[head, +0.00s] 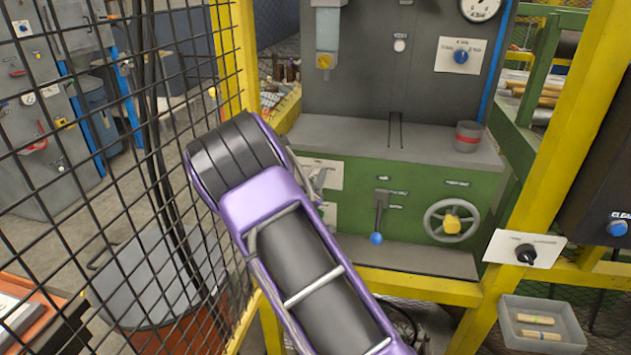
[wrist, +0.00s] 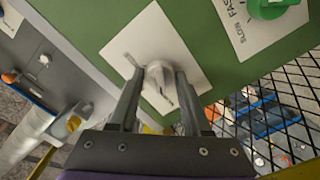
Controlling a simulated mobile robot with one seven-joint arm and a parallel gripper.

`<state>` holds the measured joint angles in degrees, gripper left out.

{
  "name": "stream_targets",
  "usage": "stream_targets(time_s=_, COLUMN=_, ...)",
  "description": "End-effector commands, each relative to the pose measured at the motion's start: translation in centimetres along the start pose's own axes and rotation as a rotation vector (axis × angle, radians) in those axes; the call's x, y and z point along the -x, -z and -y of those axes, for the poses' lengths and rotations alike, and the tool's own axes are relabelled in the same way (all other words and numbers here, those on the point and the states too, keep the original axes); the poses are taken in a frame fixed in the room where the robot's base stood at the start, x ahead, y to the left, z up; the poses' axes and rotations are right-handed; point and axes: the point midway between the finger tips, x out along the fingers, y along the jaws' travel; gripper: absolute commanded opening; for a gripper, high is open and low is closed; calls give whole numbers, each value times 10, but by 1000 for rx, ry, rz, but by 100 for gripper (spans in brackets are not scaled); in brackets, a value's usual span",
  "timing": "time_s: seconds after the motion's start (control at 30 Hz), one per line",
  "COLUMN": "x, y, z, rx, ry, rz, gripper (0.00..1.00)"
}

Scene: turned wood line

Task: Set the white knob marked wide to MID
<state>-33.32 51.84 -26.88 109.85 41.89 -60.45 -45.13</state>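The white knob (wrist: 160,74) sits on a square white plate (wrist: 190,45) on the green panel in the wrist view. A small dark mark shows on it, but I cannot read its setting or any lettering on its plate. My gripper (wrist: 160,73) has one finger on each side of the knob. The fingers are apart and the knob nearly fills the gap between their tips. I cannot tell whether they press on it. In the head view my arm hides most of the knob and gripper; part of a white plate (head: 325,169) shows beside the arm.
A green knob (wrist: 268,8) on a SLOW/FAST plate is close by. The green machine also has a blue-tipped lever (head: 377,238) and a handwheel (head: 451,220). Black mesh fencing (head: 60,190) and a yellow post (head: 236,55) stand close to my arm.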

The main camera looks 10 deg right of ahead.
Motion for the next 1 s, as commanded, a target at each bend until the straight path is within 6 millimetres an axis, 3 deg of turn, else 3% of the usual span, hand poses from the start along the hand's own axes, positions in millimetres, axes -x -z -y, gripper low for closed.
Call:
stream_targets(time_s=0.03, x=0, y=0, z=0, rx=0, ry=0, rz=0, gripper=38)
stream_targets(time_s=0.23, x=0, y=0, z=0, rx=0, ry=0, rz=0, gripper=2)
stream_targets(time_s=0.27, x=0, y=0, z=0, rx=0, ry=0, rz=0, gripper=0)
stream_targets(time_s=0.67, x=0, y=-1, z=1, rx=-61, ry=-1, rz=-1, gripper=0)
stream_targets(time_s=1.0, x=0, y=-2, z=1, rx=-310, ry=-1, rz=0, gripper=0)
